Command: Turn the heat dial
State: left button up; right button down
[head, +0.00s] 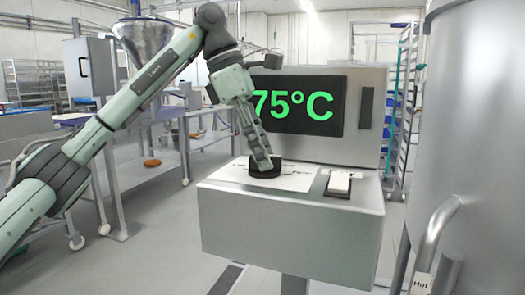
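The black round heat dial (265,172) sits on a pale plate on top of a grey metal console. My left gripper (262,160) points down at the dial, with its fingertips at the dial's top. Whether the fingers grip the dial or only touch it is hard to tell, as they overlap from this side. A dark display (298,104) behind it reads 75°C in green; my gripper partly covers its left side. My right gripper is not in view.
A white rocker switch (339,182) in a dark frame sits right of the dial. A large steel tank (473,130) with a handle tagged "Hot" stands close at right. Steel tables and a funnel-shaped hopper (143,40) stand behind left. The floor at lower left is clear.

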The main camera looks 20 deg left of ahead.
pick_arm(q)
jog(key=shift+c, duration=0.2)
grip_shut()
